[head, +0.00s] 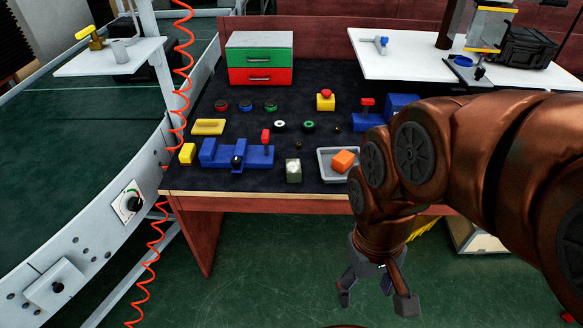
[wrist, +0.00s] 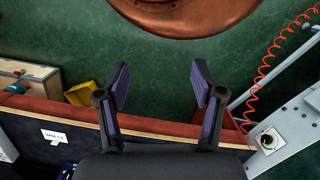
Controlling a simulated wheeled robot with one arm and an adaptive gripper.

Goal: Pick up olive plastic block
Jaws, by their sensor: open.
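The olive block (head: 293,170) stands near the front edge of the dark table top (head: 225,181) in the head view. It is small, with a pale, mottled top face. My gripper (head: 375,300) hangs in front of the table, to the right of the block and nearer to me, over the green floor. Its fingers are spread and hold nothing. In the wrist view the gripper (wrist: 161,82) also shows open and empty, with floor between the fingers. The block is not visible in the wrist view.
A grey tray (head: 325,174) with an orange block (head: 343,161) sits right of the olive block. A blue fixture (head: 258,155) stands to its left. A red and green drawer box (head: 259,58) is at the back. The curved conveyor (head: 130,170) borders the left.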

